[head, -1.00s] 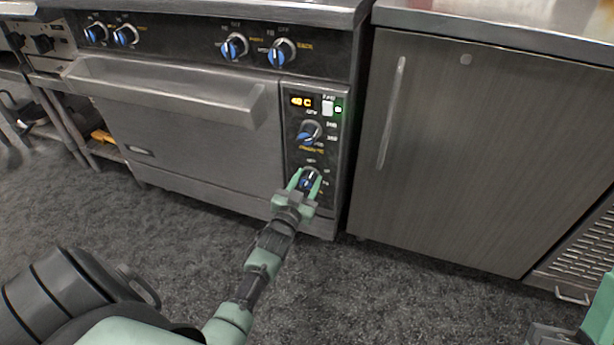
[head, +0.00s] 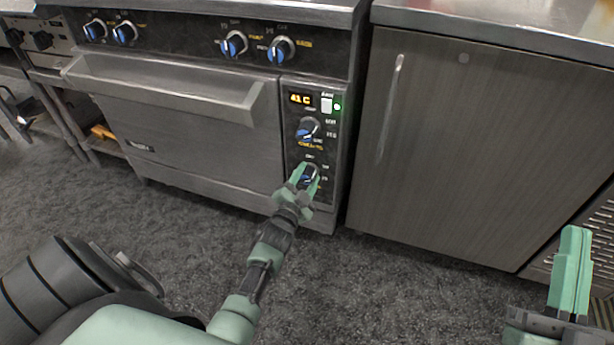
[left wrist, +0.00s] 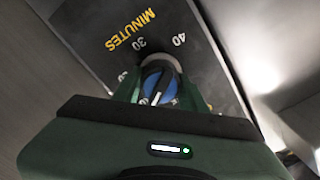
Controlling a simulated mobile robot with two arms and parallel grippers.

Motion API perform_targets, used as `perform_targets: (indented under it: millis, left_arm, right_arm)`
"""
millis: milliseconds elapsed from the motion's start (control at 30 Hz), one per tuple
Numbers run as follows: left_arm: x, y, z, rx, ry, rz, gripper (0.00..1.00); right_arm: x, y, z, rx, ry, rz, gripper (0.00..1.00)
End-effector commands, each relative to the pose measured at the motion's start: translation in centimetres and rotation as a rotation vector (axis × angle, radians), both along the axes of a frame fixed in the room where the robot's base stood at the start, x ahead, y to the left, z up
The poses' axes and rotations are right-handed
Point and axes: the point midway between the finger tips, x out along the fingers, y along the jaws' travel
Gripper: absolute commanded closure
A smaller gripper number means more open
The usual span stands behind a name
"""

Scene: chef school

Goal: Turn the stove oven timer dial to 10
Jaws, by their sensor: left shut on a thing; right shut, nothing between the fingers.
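The timer dial (head: 309,173) is the lower knob on the oven's right-hand control panel (head: 325,153). My left gripper (head: 303,178) is shut on it. In the left wrist view the dial (left wrist: 158,85) is a blue-faced knob with a white pointer line, between my left gripper's fingers (left wrist: 155,88). The yellow word MINUTES and the numbers 30 and 40 show beside it; other marks are hidden or cut off. The pointer's exact reading cannot be told. My right gripper (head: 572,272) is shut and empty at the lower right of the head view.
The temperature knob (head: 308,128) sits just above the timer dial, below a display (head: 300,99) and a lit green light. The oven door handle (head: 165,84) juts out to the left. A grey cabinet (head: 450,150) stands to the right. The carpet in front is clear.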

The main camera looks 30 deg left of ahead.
Motion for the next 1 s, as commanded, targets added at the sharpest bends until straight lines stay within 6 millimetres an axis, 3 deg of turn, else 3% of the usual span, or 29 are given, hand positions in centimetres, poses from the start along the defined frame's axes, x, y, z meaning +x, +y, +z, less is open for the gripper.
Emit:
perform_targets:
  millis: [433, 467, 533, 900, 1000]
  left_arm:
    - [-0.07, -0.09, -0.20, 0.009, 0.006, -0.001, 0.99]
    - [-0.07, -0.09, -0.20, 0.009, 0.006, -0.001, 0.56]
    - [-0.07, -0.08, -0.19, 0.009, 0.006, -0.001, 0.37]
    - [-0.24, -0.08, -0.04, 0.008, 0.003, 0.000, 0.37]
    - [-0.95, -0.26, 0.03, 0.008, 0.004, -0.001, 0.37]
  right_arm:
    - [0.02, 0.01, -0.08, -0.001, 0.003, 0.000, 1.00]
    - [0.02, 0.01, -0.08, -0.001, 0.003, 0.000, 1.00]
    - [0.03, 0.00, -0.08, -0.001, 0.003, 0.000, 1.00]
    - [0.07, 0.00, -0.03, -0.001, 0.007, -0.001, 1.00]
    - [0.66, -0.04, -0.87, -0.021, 0.066, -0.005, 1.00]
